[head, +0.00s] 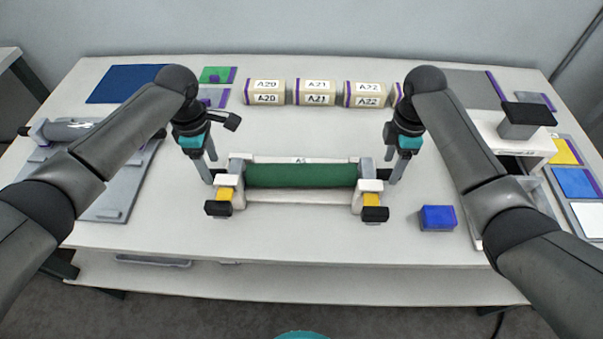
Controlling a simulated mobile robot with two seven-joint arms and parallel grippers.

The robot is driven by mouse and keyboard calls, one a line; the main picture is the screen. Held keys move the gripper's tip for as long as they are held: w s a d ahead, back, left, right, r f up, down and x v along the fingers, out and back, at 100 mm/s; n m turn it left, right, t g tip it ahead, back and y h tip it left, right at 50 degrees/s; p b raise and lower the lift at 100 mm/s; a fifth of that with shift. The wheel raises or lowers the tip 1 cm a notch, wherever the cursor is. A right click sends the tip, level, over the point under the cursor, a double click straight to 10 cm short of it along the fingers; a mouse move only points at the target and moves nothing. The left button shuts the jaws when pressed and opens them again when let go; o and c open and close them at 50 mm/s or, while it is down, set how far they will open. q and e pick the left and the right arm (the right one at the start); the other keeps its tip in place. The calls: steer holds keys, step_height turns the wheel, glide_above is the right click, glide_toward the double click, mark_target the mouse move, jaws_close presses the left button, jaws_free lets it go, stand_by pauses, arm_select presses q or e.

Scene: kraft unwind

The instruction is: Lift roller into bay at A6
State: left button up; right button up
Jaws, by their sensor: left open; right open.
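A dark green roller (300,176) lies level, left to right, between the white end posts of a bay (290,208) at the middle of the table. A small label (300,160) behind the roller starts with "A"; the rest is too small to read. My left gripper (209,170) is open and points down just left of the roller's left end. My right gripper (393,170) is open and points down just right of its right end. Both look empty. Whether the fingers touch the roller's ends, and how it rests in the bay, I cannot tell.
Tan rolls labelled A20, A21 (315,92) and A22 lie in a row behind. A grey roller (70,130) lies on a grey stand at left. A blue block (437,217) sits right of the bay. A white stand (510,140) is at right. The front table strip is clear.

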mark_target(213, 172)
arm_select(q)
steer(key=shift+f, duration=1.75)
arm_select(e)
steer(key=shift+f, duration=1.75)
arm_select(q)
steer(key=shift+c, duration=0.2)
arm_select(e)
steer(key=shift+c, duration=0.2)
arm_select(q)
jaws_close()
arm_select(e)
jaws_close()
arm_select(q)
steer(key=shift+r, duration=0.1)
arm_select(e)
steer(key=shift+w+r, duration=0.1)
